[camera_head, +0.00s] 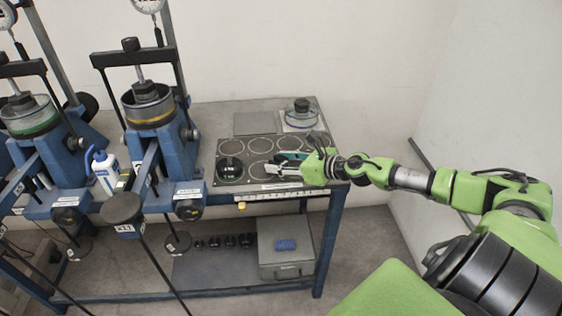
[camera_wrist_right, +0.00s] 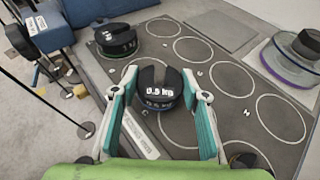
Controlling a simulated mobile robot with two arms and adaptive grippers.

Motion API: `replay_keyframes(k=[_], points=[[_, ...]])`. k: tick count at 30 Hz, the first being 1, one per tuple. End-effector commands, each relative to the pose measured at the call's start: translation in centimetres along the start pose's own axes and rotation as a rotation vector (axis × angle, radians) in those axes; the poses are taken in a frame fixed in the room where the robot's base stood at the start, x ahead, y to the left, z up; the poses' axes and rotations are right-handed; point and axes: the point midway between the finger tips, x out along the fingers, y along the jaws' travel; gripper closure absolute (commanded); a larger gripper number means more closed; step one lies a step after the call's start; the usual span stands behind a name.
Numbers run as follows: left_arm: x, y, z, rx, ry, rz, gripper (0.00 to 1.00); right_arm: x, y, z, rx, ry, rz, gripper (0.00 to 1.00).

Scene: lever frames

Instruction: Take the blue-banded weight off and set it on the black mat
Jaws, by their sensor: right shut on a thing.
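My right gripper (camera_head: 285,166) is over the black mat (camera_head: 246,160) with its white circles. In the right wrist view, the teal fingers of this gripper (camera_wrist_right: 160,76) are shut on a black slotted weight (camera_wrist_right: 158,90) marked 0.5 kg, with a bluish marking low on its side. The weight is upright over the mat (camera_wrist_right: 213,110); I cannot tell if it touches. In the head view the gripper mostly hides it. A second black weight with a green band (camera_head: 230,168) sits in a front-left circle; it also shows in the wrist view (camera_wrist_right: 117,40). My left gripper is out of view.
A ring dish with a black knob (camera_head: 300,114) stands behind the mat, beside a grey plate (camera_head: 254,123). Blue lever frames (camera_head: 170,155) and a white bottle (camera_head: 105,170) are at the left. A hanger disc (camera_head: 178,243) hangs low. Several mat circles are empty.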

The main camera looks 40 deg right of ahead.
Motion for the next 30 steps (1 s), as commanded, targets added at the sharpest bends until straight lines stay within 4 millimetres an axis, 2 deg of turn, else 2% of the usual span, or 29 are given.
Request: replay_keyframes(k=[4,30], points=[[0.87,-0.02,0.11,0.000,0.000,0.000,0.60,0.36,-0.07,-0.63,-0.001,-0.004,-0.002,0.87],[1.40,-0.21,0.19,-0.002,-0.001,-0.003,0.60,0.61,-0.06,-1.23,-0.001,-0.004,-0.002,0.87]])
